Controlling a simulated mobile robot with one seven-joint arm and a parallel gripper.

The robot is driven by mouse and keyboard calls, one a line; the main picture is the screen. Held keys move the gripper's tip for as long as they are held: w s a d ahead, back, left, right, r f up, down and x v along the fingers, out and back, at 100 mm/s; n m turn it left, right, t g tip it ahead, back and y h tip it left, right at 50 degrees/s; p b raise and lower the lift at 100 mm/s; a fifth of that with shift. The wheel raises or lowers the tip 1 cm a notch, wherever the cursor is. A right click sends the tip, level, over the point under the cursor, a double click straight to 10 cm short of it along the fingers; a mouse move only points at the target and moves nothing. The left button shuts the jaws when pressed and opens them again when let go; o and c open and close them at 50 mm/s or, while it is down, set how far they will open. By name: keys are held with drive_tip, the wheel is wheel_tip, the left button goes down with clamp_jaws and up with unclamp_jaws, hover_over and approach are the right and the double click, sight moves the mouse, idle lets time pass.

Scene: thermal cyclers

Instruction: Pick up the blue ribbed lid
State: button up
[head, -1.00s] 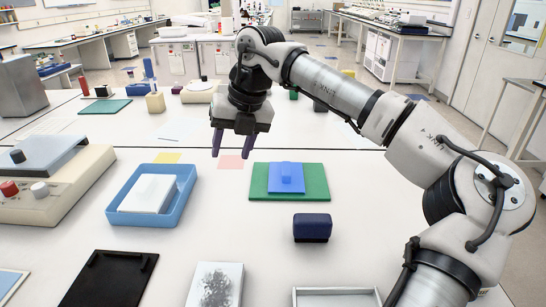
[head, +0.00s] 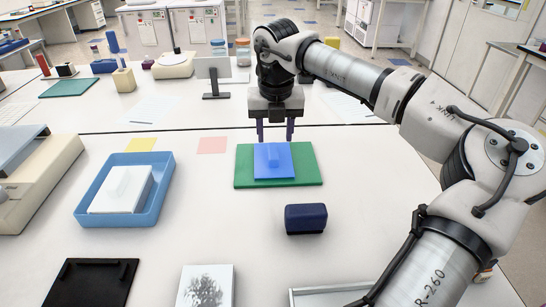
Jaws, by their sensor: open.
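The exact height of the fingertips above the bench is hard to tell.
A dark blue block (head: 306,219) stands in front of the mat. A light blue tray (head: 80,214) holding a white block (head: 122,192) is to the left. A black plate (head: 88,285) and a speckled white block (head: 207,287) lie nearer.

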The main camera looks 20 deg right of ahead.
sight(273, 151)
drive_tip(key=shift+w+a+f+p, duration=0.15)
drive_tip(key=shift+f+p, duration=0.2)
drive_tip(key=shift+f, duration=0.95)
drive_tip(key=shift+w+a+f+p, duration=0.15)
drive_tip(key=shift+f+p, duration=0.2)
drive_tip(key=shift+f, duration=0.95)
drive_tip(key=shift+d, duration=0.15)
clamp_jaws()
drive_tip(key=shift+r, duration=0.15)
